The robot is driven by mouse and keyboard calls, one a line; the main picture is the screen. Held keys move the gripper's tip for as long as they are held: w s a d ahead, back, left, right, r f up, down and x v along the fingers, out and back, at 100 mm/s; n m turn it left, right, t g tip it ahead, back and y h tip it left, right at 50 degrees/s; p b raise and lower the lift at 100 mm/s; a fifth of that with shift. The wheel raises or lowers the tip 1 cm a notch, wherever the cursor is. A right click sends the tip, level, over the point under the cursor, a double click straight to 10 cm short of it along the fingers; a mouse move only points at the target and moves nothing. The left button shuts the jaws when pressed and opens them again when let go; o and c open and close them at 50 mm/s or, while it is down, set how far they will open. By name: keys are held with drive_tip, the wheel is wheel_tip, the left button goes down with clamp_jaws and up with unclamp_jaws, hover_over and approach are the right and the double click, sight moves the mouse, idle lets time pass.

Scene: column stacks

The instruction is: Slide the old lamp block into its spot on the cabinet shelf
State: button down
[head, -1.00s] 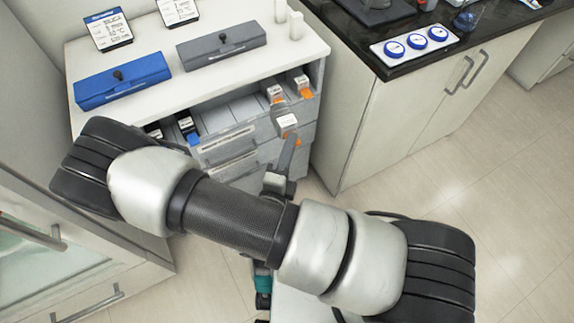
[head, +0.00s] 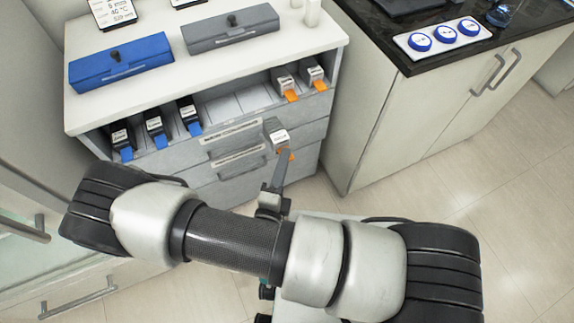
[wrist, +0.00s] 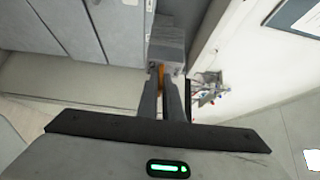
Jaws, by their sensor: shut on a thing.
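My gripper (head: 284,162) is shut on a grey block (head: 276,131) with a white label and an orange tab; I take this for the old lamp block. The label is too small to read. The block is held in front of the cabinet shelf (head: 233,104), below the shelf's opening and apart from it. In the wrist view the block (wrist: 167,42) sits beyond the fingertips (wrist: 163,85), with the orange tab between the fingers. On the shelf, three blue-tabbed blocks (head: 155,130) stand at left and two orange-tabbed blocks (head: 286,84) at right. An empty stretch lies between them.
A blue box (head: 120,62) and a grey box (head: 231,28) lie on the cabinet top. A drawer front with a handle (head: 240,165) is below the shelf. A dark-topped counter (head: 435,55) stands at right. My arm crosses the foreground.

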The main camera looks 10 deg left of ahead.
drive_tip(key=w+a+b, duration=0.2)
drive_tip(key=w+a, duration=0.2)
drive_tip(key=w, duration=0.3)
drive_tip(key=w+a+b, duration=0.1)
drive_tip(key=w+a, duration=0.4)
drive_tip(key=w, duration=0.2)
drive_tip(key=shift+w+b, duration=0.35)
drive_tip(key=shift+b, duration=0.05)
idle(0.9)
drive_tip(key=shift+f, duration=0.1)
drive_tip(key=c, duration=1.8)
unclamp_jaws()
drive_tip(key=shift+c, duration=0.2)
drive_tip(key=shift+s, duration=0.15)
drive_tip(key=s+a+p, duration=0.1)
drive_tip(key=s+p, duration=0.1)
drive_tip(key=s, duration=1.5)
drive_tip(key=shift+a, duration=0.4)
